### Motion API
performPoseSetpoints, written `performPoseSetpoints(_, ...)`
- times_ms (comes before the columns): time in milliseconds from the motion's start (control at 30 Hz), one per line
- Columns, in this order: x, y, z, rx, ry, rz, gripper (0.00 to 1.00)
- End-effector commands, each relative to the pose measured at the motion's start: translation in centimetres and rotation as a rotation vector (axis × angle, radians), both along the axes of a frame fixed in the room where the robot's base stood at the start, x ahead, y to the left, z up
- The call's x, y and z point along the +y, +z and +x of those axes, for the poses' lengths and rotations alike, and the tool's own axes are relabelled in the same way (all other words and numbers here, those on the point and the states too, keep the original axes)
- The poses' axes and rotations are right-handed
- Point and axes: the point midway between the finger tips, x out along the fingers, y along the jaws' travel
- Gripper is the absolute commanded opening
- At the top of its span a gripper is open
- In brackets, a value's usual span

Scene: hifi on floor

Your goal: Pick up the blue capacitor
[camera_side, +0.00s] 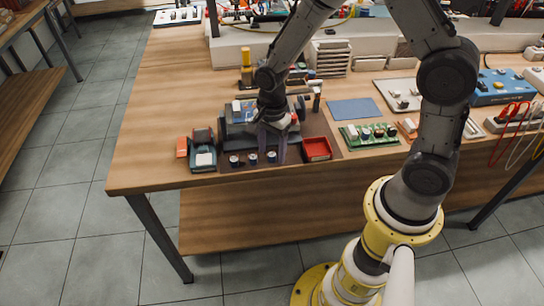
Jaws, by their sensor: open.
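Several small dark-blue cylinders with pale tops, which look like capacitors, stand in a short row near the front edge of the wooden table. The left one (234,161), the middle one (252,159) and the right one (271,157) look alike at this size, so I cannot tell which is the task's blue capacitor. My gripper (273,145) is open, pointing down just above and behind the right one. No object shows between its fingers. The fingers partly hide the mat and the dark equipment behind the row.
A red tray (317,149) sits close to the right of my gripper. A green circuit board (369,134) with components lies farther right, with a blue mat (354,109) behind it. A teal device (203,159) stands left of the row. The table's left part is clear.

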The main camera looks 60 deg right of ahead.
Motion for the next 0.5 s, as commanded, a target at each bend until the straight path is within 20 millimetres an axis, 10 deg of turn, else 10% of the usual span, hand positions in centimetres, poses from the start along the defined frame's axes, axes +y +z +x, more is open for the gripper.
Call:
performPoseSetpoints(300, 0.01, -0.58, 0.0, -0.001, 0.0, 0.0, 0.62)
performPoseSetpoints(500, 0.01, -0.55, 0.01, -0.001, 0.0, 0.0, 0.26)
